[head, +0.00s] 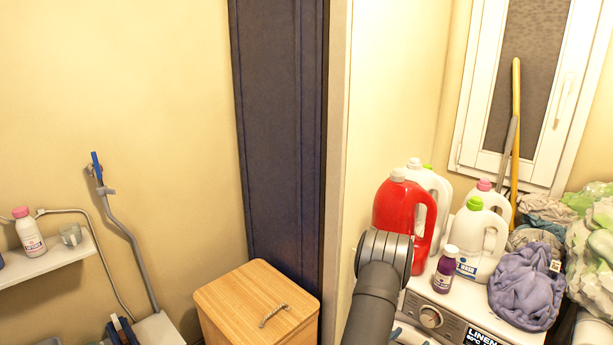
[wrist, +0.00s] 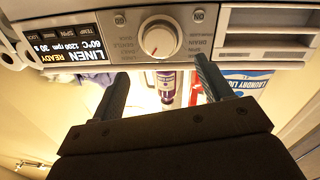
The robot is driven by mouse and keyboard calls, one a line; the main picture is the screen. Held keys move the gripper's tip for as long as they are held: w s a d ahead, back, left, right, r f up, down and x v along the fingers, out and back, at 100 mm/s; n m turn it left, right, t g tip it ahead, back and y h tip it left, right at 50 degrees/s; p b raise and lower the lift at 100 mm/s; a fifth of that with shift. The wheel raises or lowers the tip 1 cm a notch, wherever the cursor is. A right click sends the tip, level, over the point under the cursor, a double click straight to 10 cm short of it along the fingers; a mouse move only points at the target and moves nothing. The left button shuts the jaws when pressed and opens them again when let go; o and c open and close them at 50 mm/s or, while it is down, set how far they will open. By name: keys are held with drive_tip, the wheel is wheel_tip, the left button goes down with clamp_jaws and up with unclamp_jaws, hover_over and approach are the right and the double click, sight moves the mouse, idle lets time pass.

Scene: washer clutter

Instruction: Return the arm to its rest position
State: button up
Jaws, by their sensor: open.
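My arm (head: 378,290) rises at the bottom centre of the head view, in front of the washing machine (head: 446,318). My gripper (wrist: 160,68) shows in the wrist view with its two dark fingers spread apart and nothing between them. The wrist picture is upside down. The fingertips are near the machine's front panel (wrist: 227,45), with the control dial (wrist: 160,38) between and beyond them.
A red jug (head: 398,205), white jugs (head: 470,243), a small purple bottle (head: 445,268) and a purple cloth bundle (head: 526,285) crowd the machine's top. A wooden box (head: 250,290) stands left of my arm. A wall shelf (head: 50,262) is at far left.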

drive_tip(key=shift+v, duration=2.15)
drive_tip(key=o, duration=0.4)
drive_tip(key=shift+s+d, duration=0.1)
drive_tip(key=shift+o, duration=1.1)
drive_tip(key=s+d+r+m+g+h, duration=0.1)
drive_tip(key=s+d+m+g, duration=0.2)
drive_tip(key=s+m+g, duration=0.2)
drive_tip(key=shift+s+d+r, duration=0.3)
drive_tip(key=shift+d+r, duration=0.05)
drive_tip(key=shift+d, duration=0.05)
drive_tip(key=x, duration=1)
drive_tip(key=shift+s+m, duration=0.3)
drive_tip(key=shift+s, duration=0.1)
drive_tip(key=shift+f, duration=0.1)
drive_tip(key=v, duration=1)
